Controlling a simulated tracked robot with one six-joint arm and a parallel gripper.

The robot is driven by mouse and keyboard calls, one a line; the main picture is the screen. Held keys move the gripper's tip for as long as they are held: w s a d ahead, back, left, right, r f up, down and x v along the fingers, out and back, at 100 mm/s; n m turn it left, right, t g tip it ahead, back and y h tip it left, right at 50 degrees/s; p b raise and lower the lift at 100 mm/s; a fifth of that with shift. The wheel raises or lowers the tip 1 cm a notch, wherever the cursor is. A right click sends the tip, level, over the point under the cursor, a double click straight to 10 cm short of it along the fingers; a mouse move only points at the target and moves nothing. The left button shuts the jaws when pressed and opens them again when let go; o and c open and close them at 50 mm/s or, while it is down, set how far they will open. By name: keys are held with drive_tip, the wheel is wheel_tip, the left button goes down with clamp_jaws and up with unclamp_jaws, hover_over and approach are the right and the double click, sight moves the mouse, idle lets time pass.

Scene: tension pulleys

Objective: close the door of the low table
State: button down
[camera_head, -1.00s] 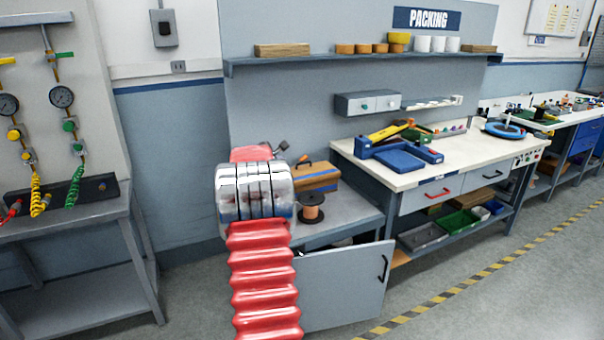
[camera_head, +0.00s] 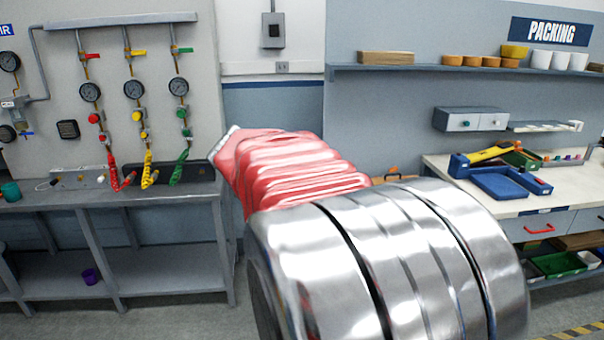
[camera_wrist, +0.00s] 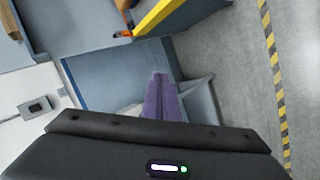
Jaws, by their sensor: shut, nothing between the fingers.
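The low table and its door are hidden behind my red and silver arm in the head view now. In the wrist view, a grey surface with a yellow-edged part (camera_wrist: 160,14) lies at the top; I cannot tell whether it belongs to the low table or its door. My gripper (camera_wrist: 161,80) shows in the wrist view as purple fingers close together, shut and empty. They point towards the blue wall and touch nothing that I can make out. My gripper cannot be made out in the head view.
A grey bench (camera_head: 110,200) with gauges and coloured hoses above it stands at the left. The packing bench (camera_head: 450,165) holds a blue tray (camera_head: 500,184) at the right. Floor with striped tape (camera_wrist: 275,80) lies clear at the right of the wrist view.

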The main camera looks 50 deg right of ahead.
drive_tip(key=s+a+f+y, duration=0.3)
drive_tip(key=s+a, duration=0.2)
drive_tip(key=a, duration=0.7)
drive_tip(key=s+a+f+m+y, duration=0.1)
drive_tip(key=s+a, duration=0.5)
drive_tip(key=a, duration=0.6)
drive_tip(key=s+a+f+m+t+y, duration=0.1)
drive_tip(key=s+a+f+y, duration=0.3)
drive_tip(key=a, duration=0.8)
drive_tip(key=shift+s+a+f+y, duration=0.35)
drive_tip(key=shift+s+f, duration=0.1)
drive_tip(key=shift+s, duration=0.75)
